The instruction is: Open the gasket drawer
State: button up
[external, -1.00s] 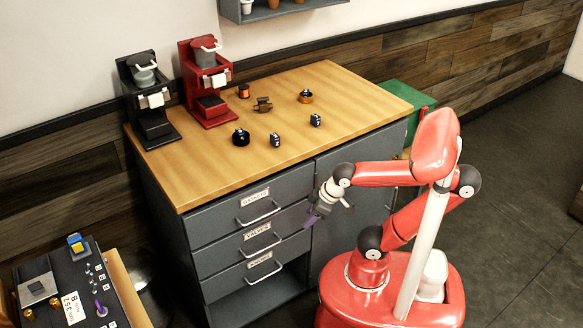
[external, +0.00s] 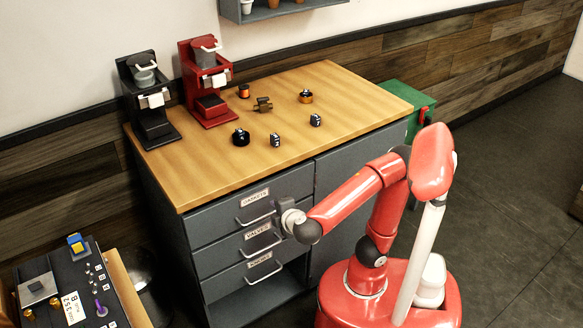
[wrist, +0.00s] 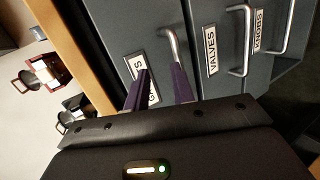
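The gasket drawer (external: 229,219) is the top drawer of the grey cabinet and is shut. Its label (external: 255,197) sits above a pale bar handle (external: 258,214). My gripper (external: 281,207) is in front of this drawer, by the right end of the handle. In the wrist view my gripper (wrist: 161,75) shows two purple fingers spread apart with nothing held between them. The handle (wrist: 172,43) runs down to the right finger, which hides its lower end. The left finger overlaps the label (wrist: 143,82). I cannot tell whether a finger touches the handle.
The valves drawer (external: 209,260) and another labelled drawer (external: 214,287) lie below, both shut. The wooden worktop (external: 340,100) above holds a red brewer (external: 209,105), a black brewer (external: 152,122) and several small parts. A console (external: 70,285) stands at the lower left.

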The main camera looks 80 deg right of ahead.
jog(key=w+a+n+t, duration=0.2)
jog(key=a+t, duration=0.2)
jog(key=a, duration=0.3)
send_near(256, 219)
jog(key=w+d+f, duration=0.1)
jog(key=w, duration=0.2)
jog(key=shift+g+h, duration=0.4)
jog(key=x, duration=0.7)
jog(key=shift+s+d+f, duration=0.1)
jog(key=shift+d, duration=0.2)
jog(key=shift+c, duration=0.3)
grip_shut()
